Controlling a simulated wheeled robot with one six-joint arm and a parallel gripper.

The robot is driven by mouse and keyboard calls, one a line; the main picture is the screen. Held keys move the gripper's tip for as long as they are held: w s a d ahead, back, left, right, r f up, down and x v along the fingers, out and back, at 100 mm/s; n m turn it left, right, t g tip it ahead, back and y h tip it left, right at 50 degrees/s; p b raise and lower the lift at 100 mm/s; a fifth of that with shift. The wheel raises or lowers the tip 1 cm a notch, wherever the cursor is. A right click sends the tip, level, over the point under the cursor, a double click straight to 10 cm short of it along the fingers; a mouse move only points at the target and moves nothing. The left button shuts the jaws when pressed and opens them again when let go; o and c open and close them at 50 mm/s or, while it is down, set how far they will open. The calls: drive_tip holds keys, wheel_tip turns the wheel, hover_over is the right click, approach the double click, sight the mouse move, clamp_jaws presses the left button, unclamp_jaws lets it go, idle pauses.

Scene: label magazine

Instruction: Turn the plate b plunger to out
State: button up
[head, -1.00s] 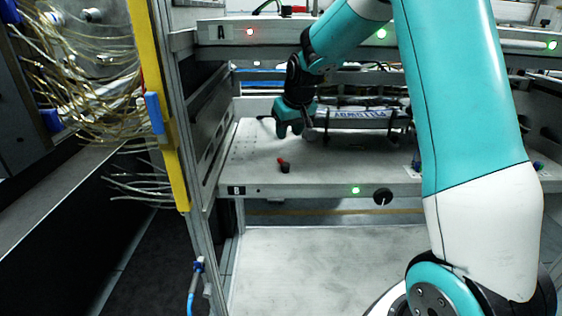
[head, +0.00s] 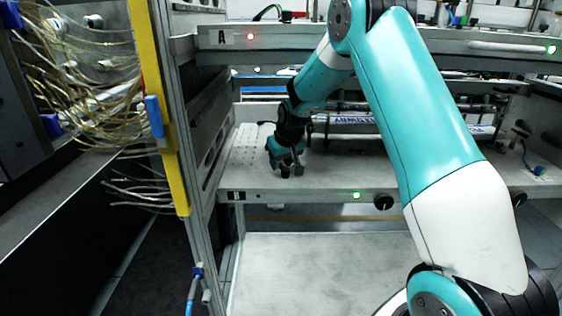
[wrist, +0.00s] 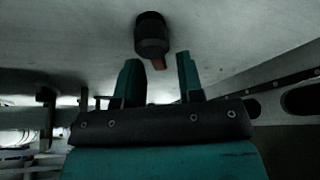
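The plate b plunger is a small black knob with a red part. In the wrist view the plunger (wrist: 151,35) stands out from the pale plate surface, its red part at the gap between the fingers. In the head view only a dark bit of the plunger (head: 285,173) shows below my gripper. Plate B (head: 350,180) is the lower grey shelf, with a B label on its front edge. My gripper (head: 285,166) is over the plunger, and in the wrist view my gripper (wrist: 158,62) has its two teal fingers apart. Contact with the plunger cannot be told.
A green light (head: 356,195) and a black knob (head: 383,202) are on plate B's front edge. Plate A (head: 310,38) is above, with a red light (head: 250,36). A roller with printed film (head: 350,122) lies behind. A yellow post (head: 160,110) stands left.

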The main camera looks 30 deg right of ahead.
clamp_jaws()
drive_tip(key=n, duration=0.1)
drive_tip(key=n+y+p, duration=0.1)
drive_tip(key=shift+a+r+n, duration=0.1)
drive_tip(key=shift+a+n, duration=0.2)
drive_tip(key=shift+n, duration=0.1)
drive_tip(key=shift+s+a+n+g+y+p, duration=0.1)
drive_tip(key=shift+a+n+g+y+p, duration=0.2)
drive_tip(key=shift+n, duration=0.55)
drive_tip(key=shift+s+a+n+y+p, duration=0.1)
drive_tip(key=shift+n+y+p, duration=0.3)
drive_tip(key=shift+n, duration=0.45)
drive_tip(key=shift+o, duration=0.9)
unclamp_jaws()
